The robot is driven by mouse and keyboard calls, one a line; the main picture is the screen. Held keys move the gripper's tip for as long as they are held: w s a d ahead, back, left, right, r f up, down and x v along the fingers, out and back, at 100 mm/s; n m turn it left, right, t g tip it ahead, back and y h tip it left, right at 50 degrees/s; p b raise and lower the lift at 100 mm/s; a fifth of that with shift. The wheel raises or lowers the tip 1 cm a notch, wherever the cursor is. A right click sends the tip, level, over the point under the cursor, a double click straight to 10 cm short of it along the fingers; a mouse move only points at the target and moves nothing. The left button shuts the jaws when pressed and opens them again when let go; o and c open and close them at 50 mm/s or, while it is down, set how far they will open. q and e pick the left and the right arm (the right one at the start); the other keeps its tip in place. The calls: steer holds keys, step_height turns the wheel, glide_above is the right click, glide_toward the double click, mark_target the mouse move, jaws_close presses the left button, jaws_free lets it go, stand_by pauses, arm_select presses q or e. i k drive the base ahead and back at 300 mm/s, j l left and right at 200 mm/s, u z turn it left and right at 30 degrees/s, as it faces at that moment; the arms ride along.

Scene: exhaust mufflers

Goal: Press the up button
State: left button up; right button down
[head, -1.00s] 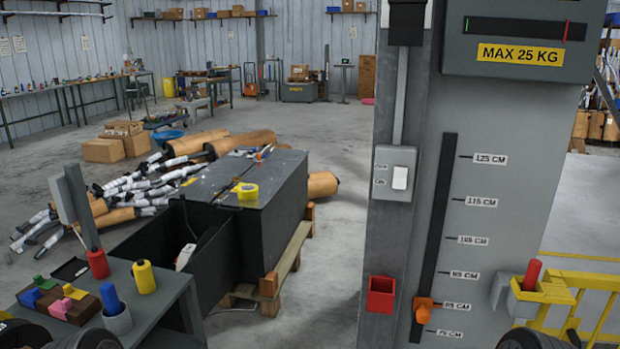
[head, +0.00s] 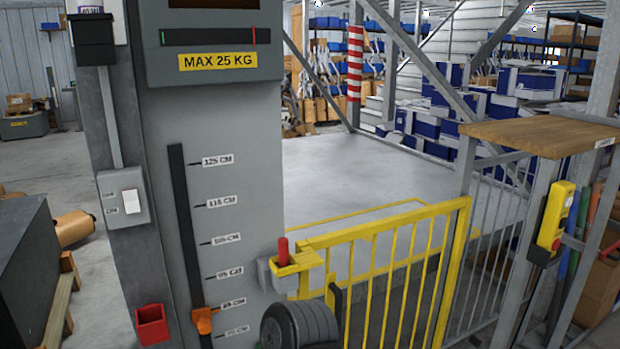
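A yellow hand-held control box (head: 556,217) hangs on the grey post of the frame at the right in the head view. It has a pale button face near its top and a red button lower down. The marks on its buttons are too small to read, so I cannot tell which one is up. A white rocker switch (head: 132,202) sits on a grey box on the column at the left; its small labels are not clearly legible. Neither gripper's fingers can be made out.
A yellow gate (head: 395,270) closes off a grey platform (head: 400,180). A wooden shelf (head: 540,134) tops the frame above the control box. A red-handled latch (head: 284,255) and a red bin (head: 152,324) are near the column. Blue and white boxes are stacked behind.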

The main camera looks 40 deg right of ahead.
mark_target(568, 202)
steer(key=z, duration=2.7)
